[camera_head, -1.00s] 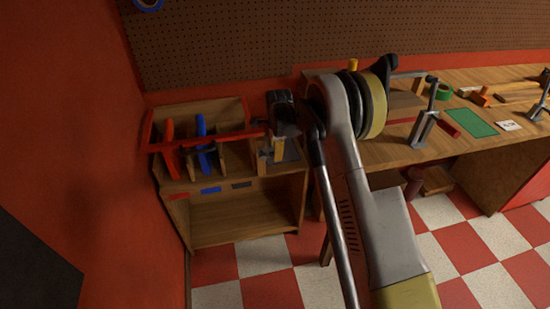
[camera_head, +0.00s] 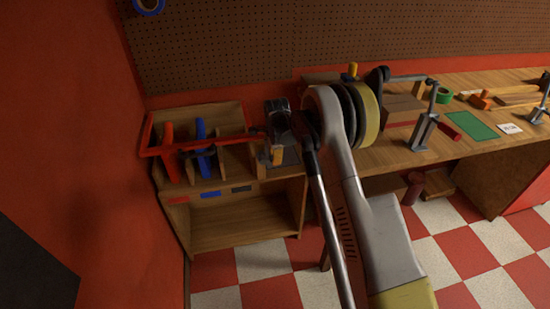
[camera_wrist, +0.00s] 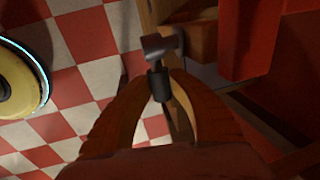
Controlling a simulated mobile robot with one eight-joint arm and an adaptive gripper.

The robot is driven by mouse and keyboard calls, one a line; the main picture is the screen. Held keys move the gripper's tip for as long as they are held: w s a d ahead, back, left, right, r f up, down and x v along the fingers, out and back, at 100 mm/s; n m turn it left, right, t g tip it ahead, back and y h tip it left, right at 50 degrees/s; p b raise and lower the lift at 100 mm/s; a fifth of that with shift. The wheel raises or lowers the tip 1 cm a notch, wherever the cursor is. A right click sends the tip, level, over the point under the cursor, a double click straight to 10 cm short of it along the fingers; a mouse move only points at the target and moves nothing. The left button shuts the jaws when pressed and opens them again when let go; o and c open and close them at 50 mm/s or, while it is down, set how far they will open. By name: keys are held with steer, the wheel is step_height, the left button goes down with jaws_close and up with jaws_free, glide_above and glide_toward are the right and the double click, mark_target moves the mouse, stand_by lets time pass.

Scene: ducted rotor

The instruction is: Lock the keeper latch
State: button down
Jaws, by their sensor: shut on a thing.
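My gripper (camera_wrist: 160,84) is shut on a dark grey handle (camera_wrist: 157,50) in the wrist view; the handle has a rounded grip and a blocky head. In the head view the dark end of my arm (camera_head: 279,118) is at the right end of a red bar frame (camera_head: 205,146). This frame spans the front of a wooden rack, ahead of an upright red piece (camera_head: 169,134) and an upright blue piece (camera_head: 202,132). Red parts (camera_wrist: 250,40) also show at the right of the wrist view. I cannot tell whether the latch is engaged.
The wooden rack (camera_head: 245,228) has an open lower shelf and stands beside a red wall at left. A workbench (camera_head: 390,150) to the right carries clamps, a green mat (camera_head: 472,125) and tools. The checkered floor in front is clear.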

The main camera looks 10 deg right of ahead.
steer(key=shift+r+h, duration=0.25)
steer(key=shift+h, duration=0.45)
steer(key=c, duration=1.2)
jaws_free()
steer(key=v, duration=1.2)
